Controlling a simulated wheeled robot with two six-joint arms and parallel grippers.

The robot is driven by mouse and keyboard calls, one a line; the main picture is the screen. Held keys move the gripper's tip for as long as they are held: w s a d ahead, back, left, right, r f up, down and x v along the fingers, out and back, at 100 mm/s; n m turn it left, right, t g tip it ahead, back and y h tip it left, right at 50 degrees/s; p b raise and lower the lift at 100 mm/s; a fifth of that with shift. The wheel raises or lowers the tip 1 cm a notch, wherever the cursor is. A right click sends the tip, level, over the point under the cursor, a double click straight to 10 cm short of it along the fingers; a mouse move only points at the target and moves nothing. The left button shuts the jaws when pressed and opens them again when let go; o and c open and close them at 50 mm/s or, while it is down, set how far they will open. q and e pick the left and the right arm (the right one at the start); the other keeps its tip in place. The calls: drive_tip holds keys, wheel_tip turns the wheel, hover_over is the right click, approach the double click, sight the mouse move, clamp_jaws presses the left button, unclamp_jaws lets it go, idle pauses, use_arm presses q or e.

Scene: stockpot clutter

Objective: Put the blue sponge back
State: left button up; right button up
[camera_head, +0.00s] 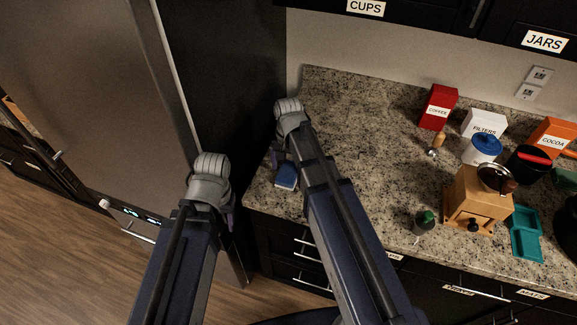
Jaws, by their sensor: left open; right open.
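The blue sponge (286,176) appears to be the small blue block with a pale lower edge on the granite counter, near its left end. My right arm passes just right of it and covers part of the area. My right gripper (276,156) points down just above and behind the sponge, mostly hidden by my own wrist; it is open, and I cannot see contact. My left gripper (230,218) is open and empty, in front of the fridge and left of the counter, its fingers mostly hidden by the wrist.
A teal tray (525,232) lies at the right, beside a wooden grinder (478,200). A red coffee box (438,107), filters box (483,126) and blue-lidded jar (482,149) stand behind. The counter's middle is clear.

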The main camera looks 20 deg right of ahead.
sight(289, 170)
wheel_tip(289, 170, up, 10)
drive_tip(key=p, duration=0.9)
use_arm(q)
wheel_tip(289, 170, up, 10)
use_arm(e)
drive_tip(key=s+a+n+h, duration=0.1)
drive_tip(key=s+a+n, duration=0.9)
drive_tip(key=s, duration=0.4)
drive_tip(key=shift+s+a+n, duration=0.15)
drive_tip(key=shift+a+n, duration=0.1)
drive_tip(key=shift+n, duration=0.05)
use_arm(q)
drive_tip(key=shift+f, duration=0.1)
wheel_tip(289, 170, down, 8)
drive_tip(key=b, duration=0.8)
use_arm(e)
wheel_tip(289, 170, down, 8)
